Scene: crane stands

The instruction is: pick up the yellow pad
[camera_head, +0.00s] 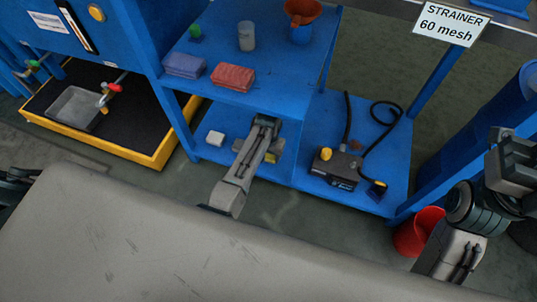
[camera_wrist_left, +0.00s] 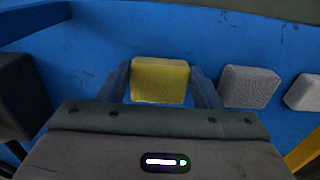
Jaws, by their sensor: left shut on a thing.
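The yellow pad (camera_wrist_left: 160,80) lies between the two fingers of my left gripper (camera_wrist_left: 162,92) in the left wrist view, and the gripper is shut on it. In the head view my left arm reaches under the middle shelf to the lower blue shelf. A small part of the yellow pad (camera_head: 271,157) shows beside the forearm there, at the left gripper (camera_head: 273,150), which is mostly hidden. I cannot tell whether the pad still touches the shelf. My right arm is at the right edge of the head view; its fingers are not visible.
A grey pad (camera_wrist_left: 250,87) lies close beside the gripper, and a white pad (camera_head: 215,138) lies farther along the lower shelf. A dark pump box (camera_head: 335,167) with a hose stands right. The middle shelf (camera_head: 250,97) is overhead. A red bucket (camera_head: 418,232) stands on the floor.

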